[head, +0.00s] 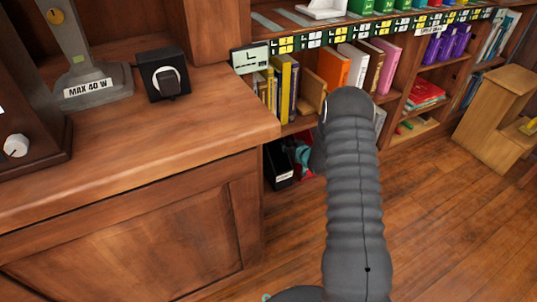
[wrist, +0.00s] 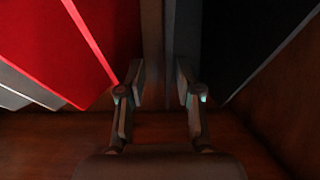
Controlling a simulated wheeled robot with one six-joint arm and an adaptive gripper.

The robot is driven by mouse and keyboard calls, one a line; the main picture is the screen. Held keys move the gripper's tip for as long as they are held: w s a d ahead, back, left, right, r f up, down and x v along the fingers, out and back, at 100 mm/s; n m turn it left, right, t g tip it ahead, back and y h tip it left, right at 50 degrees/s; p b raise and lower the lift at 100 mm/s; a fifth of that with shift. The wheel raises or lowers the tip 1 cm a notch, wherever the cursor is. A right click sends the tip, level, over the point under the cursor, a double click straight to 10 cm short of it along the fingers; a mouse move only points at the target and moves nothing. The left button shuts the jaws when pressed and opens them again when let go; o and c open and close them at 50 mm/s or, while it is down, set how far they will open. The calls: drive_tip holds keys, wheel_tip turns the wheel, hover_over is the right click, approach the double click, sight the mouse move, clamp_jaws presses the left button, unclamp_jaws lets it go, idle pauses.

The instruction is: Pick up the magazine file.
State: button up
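A black upright box with a white label, which looks like the magazine file (head: 280,166), stands on the bookcase's bottom shelf, just right of the wooden cabinet. In the wrist view a large dark panel at the right (wrist: 232,45) looks like part of it. My gripper (wrist: 160,84) shows in the wrist view with its two fingers apart. A narrow upright brown and grey strip shows between and beyond the fingertips; I cannot tell whether they touch it. In the head view my arm hides the gripper.
Red items with pale edges (wrist: 85,45) stand left of my fingers. The wooden cabinet (head: 130,225) fills the head view's left side. Books (head: 335,68) line the shelf above the file. A wooden step stool (head: 495,105) stands at the right, with open floor (head: 440,220) before it.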

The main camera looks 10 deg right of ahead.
drive_tip(key=x, duration=0.5)
drive_tip(key=shift+w+a, duration=0.2)
drive_tip(key=shift+a, duration=0.3)
drive_tip(key=shift+c, duration=0.2)
clamp_jaws()
